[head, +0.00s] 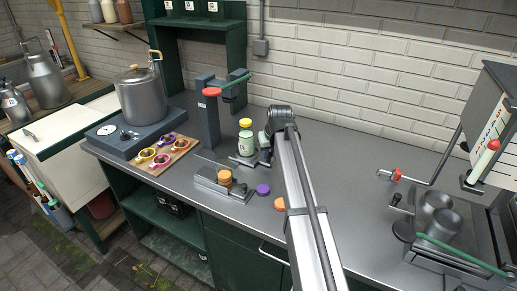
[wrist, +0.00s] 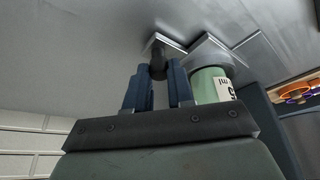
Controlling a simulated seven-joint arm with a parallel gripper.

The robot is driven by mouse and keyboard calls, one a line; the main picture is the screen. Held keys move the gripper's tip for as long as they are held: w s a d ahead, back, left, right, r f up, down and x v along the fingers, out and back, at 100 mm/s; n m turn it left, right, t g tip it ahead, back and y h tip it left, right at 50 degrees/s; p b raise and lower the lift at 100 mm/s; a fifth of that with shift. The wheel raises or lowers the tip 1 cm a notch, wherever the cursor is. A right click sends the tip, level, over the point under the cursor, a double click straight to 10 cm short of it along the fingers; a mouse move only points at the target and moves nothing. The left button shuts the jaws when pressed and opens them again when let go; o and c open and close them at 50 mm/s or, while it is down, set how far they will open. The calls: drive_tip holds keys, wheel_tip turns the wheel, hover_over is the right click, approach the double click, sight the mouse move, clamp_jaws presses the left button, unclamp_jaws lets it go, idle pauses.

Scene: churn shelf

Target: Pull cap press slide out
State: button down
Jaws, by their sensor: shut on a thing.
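The cap press (head: 210,125) is a dark grey column with a red round top and a green lever, standing on the counter. Its slide (head: 240,160) is a flat metal plate at the foot, and it also shows in the wrist view (wrist: 213,52). A pale green bottle (head: 246,146) with a yellow top stands upright at the slide, to the right of the column. Its side shows in the wrist view (wrist: 206,84). My gripper (wrist: 158,76) is shut on the slide's dark knob (wrist: 158,58), beside the bottle. In the head view my arm partly hides the grip.
A metal block with orange caps (head: 225,181), a purple cap (head: 263,190) and an orange cap (head: 280,204) lie in front.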

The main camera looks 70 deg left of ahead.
drive_tip(key=w+d, duration=0.3)
drive_tip(key=shift+w+d, duration=0.35)
drive_tip(key=shift+w, duration=0.05)
drive_tip(key=c, duration=1)
unclamp_jaws()
drive_tip(key=v, duration=1.3)
drive_tip(key=shift+d+r, duration=0.15)
drive_tip(key=shift+r, duration=0.2)
